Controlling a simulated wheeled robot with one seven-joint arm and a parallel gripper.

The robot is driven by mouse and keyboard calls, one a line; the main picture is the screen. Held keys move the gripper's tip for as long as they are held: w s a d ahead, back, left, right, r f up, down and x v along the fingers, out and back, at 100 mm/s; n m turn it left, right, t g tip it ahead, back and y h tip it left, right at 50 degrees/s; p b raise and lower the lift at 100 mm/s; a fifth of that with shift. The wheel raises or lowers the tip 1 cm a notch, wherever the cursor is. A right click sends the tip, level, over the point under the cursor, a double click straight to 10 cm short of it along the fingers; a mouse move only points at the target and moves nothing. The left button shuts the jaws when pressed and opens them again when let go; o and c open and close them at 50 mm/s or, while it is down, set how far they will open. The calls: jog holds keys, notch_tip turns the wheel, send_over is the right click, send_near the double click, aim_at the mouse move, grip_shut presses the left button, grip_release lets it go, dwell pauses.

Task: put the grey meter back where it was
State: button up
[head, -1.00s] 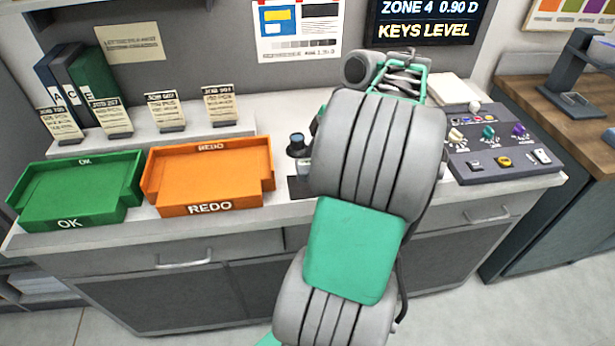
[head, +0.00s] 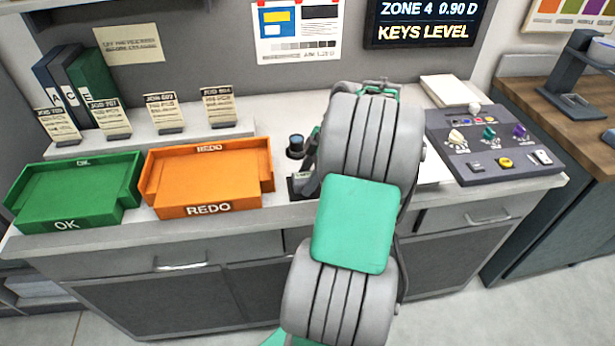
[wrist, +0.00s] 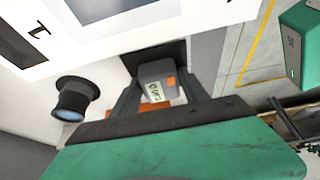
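The grey meter (wrist: 157,74), with a small pale display and an orange patch, sits between the fingers of my gripper (wrist: 158,88) in the wrist view. The fingers close in on both its sides, and I take it as gripped. A dark pad (wrist: 172,51) shows just beyond and beneath the meter; I cannot tell whether they touch. In the head view the left edge of the dark pad (head: 297,187) shows beside my arm, which hides the meter and most of my gripper.
A black cylindrical loupe (head: 296,146) stands close to the left of my gripper; it also shows in the wrist view (wrist: 73,98). The orange REDO tray (head: 208,180) and green OK tray (head: 75,190) are further left. A control console (head: 495,145) is at right.

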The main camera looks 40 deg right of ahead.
jog(key=o, duration=0.3)
jog(key=shift+r, duration=0.1)
jog(key=p+v, duration=0.4)
jog(key=v, duration=0.8)
jog(key=w+a+r+m+h, duration=0.15)
jog(key=w+a, duration=0.25)
jog(key=a, duration=0.5)
jog(key=w+a+r+m, duration=0.1)
jog(key=w+a+m, duration=0.2)
jog(key=a, duration=0.6)
jog(key=s+a+f+m, duration=0.1)
jog(key=s+a+m, duration=0.1)
jog(key=s+a, duration=0.1)
jog(key=s+a+f+m+h, duration=0.1)
jog(key=s+a+m, duration=0.1)
jog(key=a, duration=0.4)
jog(key=s+a+f+m+t+h, duration=0.1)
jog(key=s+a+f+m, duration=0.1)
jog(key=s+a, duration=0.2)
jog(key=shift+a+m, duration=0.25)
jog(key=shift+a, duration=0.25)
jog(key=shift+s, duration=0.1)
